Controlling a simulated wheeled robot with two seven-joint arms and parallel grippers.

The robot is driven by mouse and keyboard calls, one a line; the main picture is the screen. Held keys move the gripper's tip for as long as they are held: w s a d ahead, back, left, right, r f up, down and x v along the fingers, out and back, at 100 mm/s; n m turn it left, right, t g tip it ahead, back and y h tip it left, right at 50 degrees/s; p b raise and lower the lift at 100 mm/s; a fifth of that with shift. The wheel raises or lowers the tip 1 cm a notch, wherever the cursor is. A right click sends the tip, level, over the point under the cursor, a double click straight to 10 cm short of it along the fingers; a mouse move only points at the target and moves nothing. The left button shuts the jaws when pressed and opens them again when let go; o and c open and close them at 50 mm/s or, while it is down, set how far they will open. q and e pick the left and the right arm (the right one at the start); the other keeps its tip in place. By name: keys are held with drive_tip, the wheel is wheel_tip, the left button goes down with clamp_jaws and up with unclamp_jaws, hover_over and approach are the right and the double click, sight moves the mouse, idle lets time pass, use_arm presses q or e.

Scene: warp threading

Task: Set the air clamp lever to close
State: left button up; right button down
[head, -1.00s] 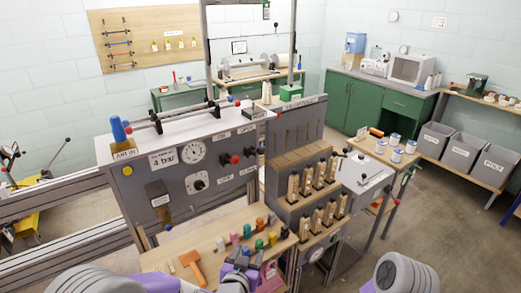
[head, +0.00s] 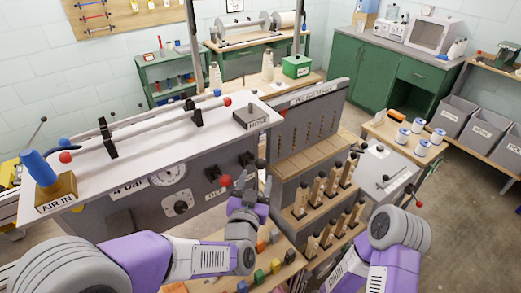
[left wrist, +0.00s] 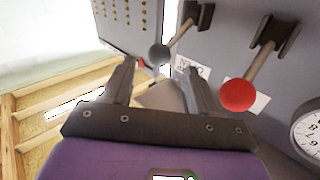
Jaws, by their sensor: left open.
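The grey machine front (head: 205,205) carries the levers; I cannot read which label names the air clamp. One lever has a red ball (head: 225,181), and to its right is one with a black ball (head: 260,163). My left gripper (head: 254,184) is open in front of the panel, just right of the red ball and below the black ball. In the left wrist view the black ball (left wrist: 159,54) shows between and beyond the open fingers (left wrist: 155,76), and contact cannot be told. The red ball (left wrist: 238,95) is outside the fingers, to the right.
A round gauge (head: 168,174) sits left of the levers. Wooden blocks with dark-topped pegs (head: 318,195) stand close on the right. Small coloured pieces (head: 262,270) lie on the shelf below my left arm. My right arm fills the lower right.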

sight(260, 169)
use_arm(q)
drive_tip(key=shift+x, duration=3.4)
drive_tip(key=shift+c, duration=0.4)
drive_tip(key=shift+d, duration=0.1)
clamp_jaws()
